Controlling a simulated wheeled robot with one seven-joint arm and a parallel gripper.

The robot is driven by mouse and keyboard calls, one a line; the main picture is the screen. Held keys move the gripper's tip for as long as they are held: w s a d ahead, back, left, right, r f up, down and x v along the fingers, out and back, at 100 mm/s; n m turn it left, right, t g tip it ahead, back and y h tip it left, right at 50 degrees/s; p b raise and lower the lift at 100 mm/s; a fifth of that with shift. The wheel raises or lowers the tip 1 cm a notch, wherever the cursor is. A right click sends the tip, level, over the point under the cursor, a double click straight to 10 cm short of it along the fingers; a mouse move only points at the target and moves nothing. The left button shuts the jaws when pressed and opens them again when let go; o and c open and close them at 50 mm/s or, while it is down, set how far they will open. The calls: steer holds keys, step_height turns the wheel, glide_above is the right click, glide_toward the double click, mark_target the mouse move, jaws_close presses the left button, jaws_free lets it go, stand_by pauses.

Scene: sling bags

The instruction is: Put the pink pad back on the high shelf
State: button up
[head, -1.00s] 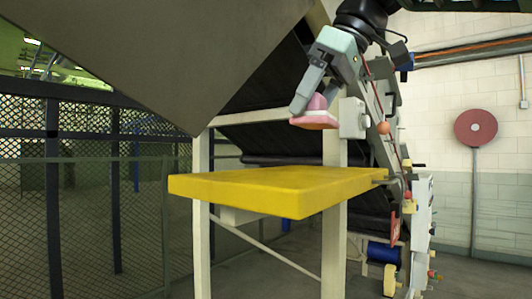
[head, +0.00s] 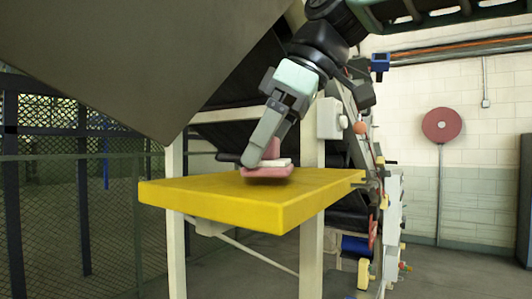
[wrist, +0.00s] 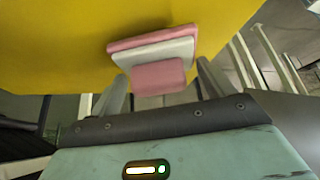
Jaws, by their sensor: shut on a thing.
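The pink pad (head: 268,173) has a flat pink base, a white layer and a pink block on top. It also shows in the wrist view (wrist: 158,78). My gripper (head: 262,158) points down and is shut on the upper block, with one finger on each side in the wrist view. The pad is over the yellow shelf board (head: 225,205), low and close to its top. I cannot tell whether the pad touches the board. The near finger hides part of the pad in the head view.
The yellow board's top is otherwise bare. Pale posts (head: 311,245) hold it up. A large grey slanted panel (head: 130,60) hangs at upper left, close to my arm. A mesh fence (head: 110,210) stands left. A red disc (head: 443,125) on a pole is at right.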

steer(key=shift+f, duration=0.75)
steer(key=o, duration=0.9)
steer(key=b+v, duration=0.1)
steer(key=v, duration=1.1)
